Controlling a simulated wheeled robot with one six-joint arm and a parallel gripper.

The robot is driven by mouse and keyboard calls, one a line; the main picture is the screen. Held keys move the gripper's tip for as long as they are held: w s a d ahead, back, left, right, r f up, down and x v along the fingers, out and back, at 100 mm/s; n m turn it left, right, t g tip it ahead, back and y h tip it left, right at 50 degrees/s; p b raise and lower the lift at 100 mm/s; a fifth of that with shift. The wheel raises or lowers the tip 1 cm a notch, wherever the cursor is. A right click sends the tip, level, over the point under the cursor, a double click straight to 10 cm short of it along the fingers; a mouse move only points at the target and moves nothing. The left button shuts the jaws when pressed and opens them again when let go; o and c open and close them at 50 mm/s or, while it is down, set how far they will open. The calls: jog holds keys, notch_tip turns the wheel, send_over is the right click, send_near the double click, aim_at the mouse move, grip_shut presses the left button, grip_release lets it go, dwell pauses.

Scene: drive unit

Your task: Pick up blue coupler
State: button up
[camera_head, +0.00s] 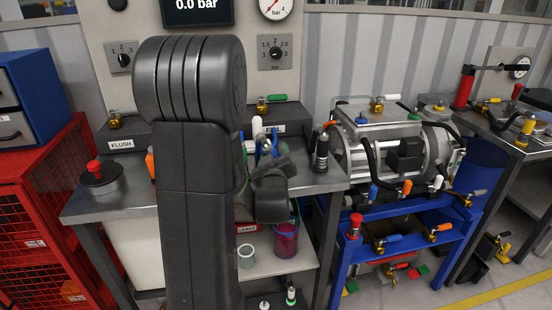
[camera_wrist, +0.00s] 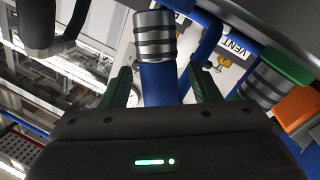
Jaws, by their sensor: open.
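In the wrist view, a blue coupler (camera_wrist: 160,84) with a ringed metal end (camera_wrist: 154,38) points up the picture between the fingers of my gripper (camera_wrist: 161,86). The two dark green fingers stand apart, one on each side of the blue body, with a visible gap on each side. The coupler's lower part is hidden behind the gripper body. In the head view, my arm covers much of the bench, and I cannot clearly make out the fingertips or the coupler there.
In the wrist view, a green-capped ringed coupler (camera_wrist: 283,67) and an orange part (camera_wrist: 297,107) are close on the right, near a VENT label (camera_wrist: 235,46). In the head view, a dark upright fitting (camera_head: 321,152) stands at the bench's right end. A blue cart (camera_head: 400,218) stands right of it.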

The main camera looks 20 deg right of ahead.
grip_shut()
jog(key=shift+r+p, duration=0.4)
jog(key=shift+r, duration=4.65)
jog(key=shift+r, duration=0.6)
jog(key=shift+r, duration=0.15)
notch_tip(320, 180, up, 5)
jog(key=shift+f+p, duration=0.2)
jog(key=shift+p, duration=0.95)
